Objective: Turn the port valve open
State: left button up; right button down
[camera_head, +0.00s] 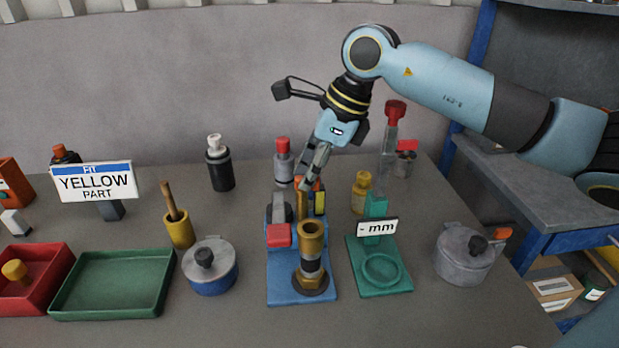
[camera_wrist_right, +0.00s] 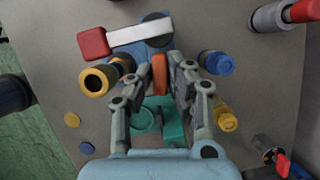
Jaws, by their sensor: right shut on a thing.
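A valve fixture on a blue base (camera_head: 285,288) stands at the middle of the table in the head view. It carries a brass-coloured pipe (camera_head: 311,240) and a grey lever with a red grip (camera_head: 278,235). In the right wrist view the lever's pale bar (camera_wrist_right: 140,33) runs from a dark pivot to the red grip (camera_wrist_right: 94,43). My right gripper (camera_head: 307,183) reaches down behind the pipe and is shut on an upright orange piece (camera_wrist_right: 160,73). The lever lies apart from my fingers. Which part is the port valve I cannot tell. My left gripper is not in view.
A green stand marked "- mm" (camera_head: 406,278) is right of the fixture. A blue lidded pot (camera_head: 211,277) is left, a grey pot (camera_head: 468,260) right. A yellow bottle (camera_head: 360,190) and red-capped items stand close behind. Green (camera_head: 60,305) and red (camera_head: 62,262) trays lie left.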

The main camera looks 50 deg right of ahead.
dwell(0.3)
jog(key=c, duration=1.3)
grip_release()
jog(key=shift+d, duration=0.1)
jog(key=shift+v, duration=3.7)
jog(key=shift+f, duration=0.1)
